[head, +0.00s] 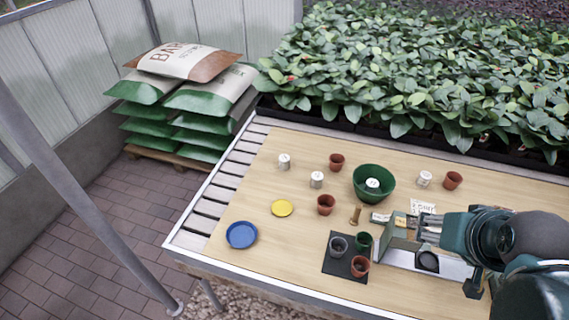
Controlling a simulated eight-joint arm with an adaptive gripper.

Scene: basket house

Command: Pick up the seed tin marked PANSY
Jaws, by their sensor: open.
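Several small white tins stand on the wooden bench top (270,240) in the head view. One tin (284,161) is at the back left, another tin (316,179) is just right of it, and a third tin (424,178) is at the right. A white round thing (373,184), perhaps a tin, is inside the green bowl (372,194). Their markings are too small to read, so I cannot tell which is PANSY. My gripper (420,228) is open at the right, pointing left, apart from these tins. Its fingers partly overlap the tray area.
Terracotta pots (326,205) stand among the tins. A black mat (333,266) holds several pots. A grey tray (452,269) lies below my gripper. Dense plants (420,75) border the back.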

